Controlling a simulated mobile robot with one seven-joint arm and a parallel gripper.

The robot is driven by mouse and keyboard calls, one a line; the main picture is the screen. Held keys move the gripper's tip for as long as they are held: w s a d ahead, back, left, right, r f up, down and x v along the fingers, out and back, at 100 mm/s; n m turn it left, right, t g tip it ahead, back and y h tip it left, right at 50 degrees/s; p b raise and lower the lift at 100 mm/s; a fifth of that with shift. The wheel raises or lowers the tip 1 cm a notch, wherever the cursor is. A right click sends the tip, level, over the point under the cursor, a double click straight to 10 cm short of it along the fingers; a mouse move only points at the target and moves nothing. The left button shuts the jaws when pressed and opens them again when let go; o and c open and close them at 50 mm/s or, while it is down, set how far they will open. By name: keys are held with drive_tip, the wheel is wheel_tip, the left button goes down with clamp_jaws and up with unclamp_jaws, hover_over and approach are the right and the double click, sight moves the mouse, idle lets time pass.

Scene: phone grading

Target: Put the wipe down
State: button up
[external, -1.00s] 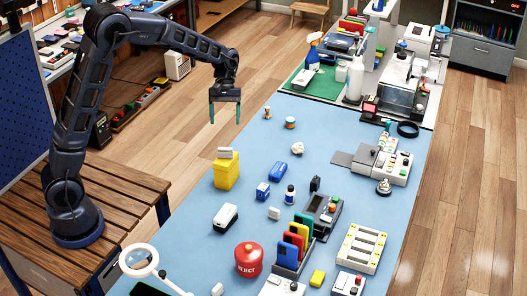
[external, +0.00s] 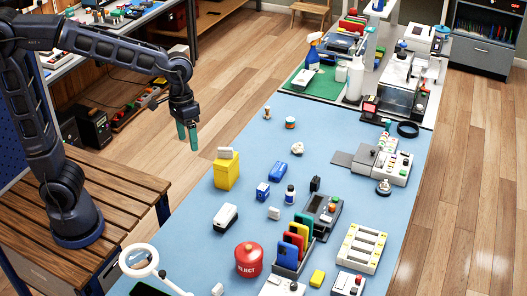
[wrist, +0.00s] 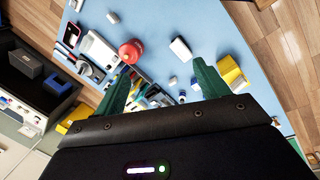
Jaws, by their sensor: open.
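A crumpled white object (external: 297,148), which looks like the wipe, lies on the blue mat (external: 340,135) right of the yellow box. My gripper (external: 188,138) hangs in the air to the left of it, beyond the mat's left edge in the picture, fingers pointing down. In the wrist view the two green fingers (wrist: 163,82) are spread with nothing between them. I cannot make out the wipe in the wrist view.
A yellow box (external: 227,173) with a white piece on top stands near my gripper. A red reject canister (external: 249,260), a white block (external: 225,216) and a phone rack (external: 293,255) stand closer to the camera. The mat around the wipe has clear patches.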

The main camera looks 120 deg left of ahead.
drive_tip(key=s+d+m+t, duration=0.1)
drive_tip(key=s+d+m, duration=0.4)
drive_tip(key=d, duration=0.5)
drive_tip(key=s+d+m+t+y, duration=0.1)
drive_tip(key=s+d+m+t, duration=0.1)
drive_tip(key=s+d+m, duration=0.4)
drive_tip(key=s+d+r, duration=0.1)
drive_tip(key=s+d, duration=0.2)
drive_tip(key=d, duration=0.2)
drive_tip(key=shift+d+y, duration=0.3)
